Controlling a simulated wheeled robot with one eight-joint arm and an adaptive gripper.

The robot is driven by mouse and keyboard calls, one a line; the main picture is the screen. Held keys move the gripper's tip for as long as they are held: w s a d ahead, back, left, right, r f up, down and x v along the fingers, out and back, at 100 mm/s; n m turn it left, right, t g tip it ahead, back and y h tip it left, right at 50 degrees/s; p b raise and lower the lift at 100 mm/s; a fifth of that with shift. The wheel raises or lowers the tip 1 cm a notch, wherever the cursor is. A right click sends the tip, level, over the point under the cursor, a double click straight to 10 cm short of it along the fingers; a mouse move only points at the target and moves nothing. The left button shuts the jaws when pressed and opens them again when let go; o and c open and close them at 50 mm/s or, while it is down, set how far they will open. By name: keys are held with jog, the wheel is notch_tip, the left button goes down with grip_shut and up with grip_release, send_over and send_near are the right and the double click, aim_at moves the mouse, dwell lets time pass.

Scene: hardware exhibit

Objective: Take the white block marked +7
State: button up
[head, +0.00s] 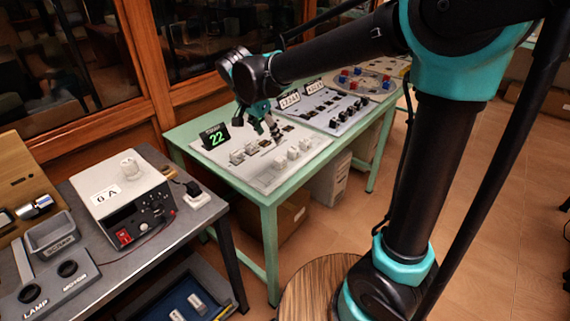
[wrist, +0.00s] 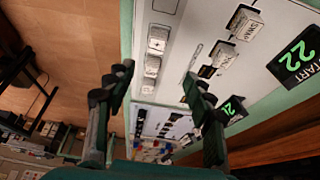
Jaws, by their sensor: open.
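Several white blocks lie on the pale board (head: 262,181) on the green table. Three stand in a row near its front edge: a left one (head: 280,162), a middle one (head: 293,153) and a right one (head: 305,143). Two more, a left one (head: 237,156) and a right one (head: 251,149), sit farther back by the green "22" sign (head: 215,136). I cannot read which block is marked +7. My gripper (head: 274,137) is open, above the board between the two groups. In the wrist view my gripper (wrist: 157,80) is empty; the front row (wrist: 152,65) shows between and beyond the fingers.
A second board with dark blocks (head: 335,110) and number signs lies farther along the table. Beyond it is a round tray with red and blue pieces (head: 362,80). A grey bench with a power box (head: 125,195) stands at left. Wooden window framing borders the table's back.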

send_over(280, 158)
jog(key=s+a, duration=0.1)
jog(key=a, duration=0.1)
notch_tip(280, 158, down, 8)
jog(key=shift+d+r, duration=0.15)
jog(key=shift+s+x, duration=0.2)
jog(key=shift+x, duration=1.15)
jog(key=shift+s+x, duration=0.2)
jog(key=shift+x, duration=1.2)
jog(key=shift+d, duration=0.2)
jog(key=shift+c, duration=0.5)
jog(key=c, duration=1.1)
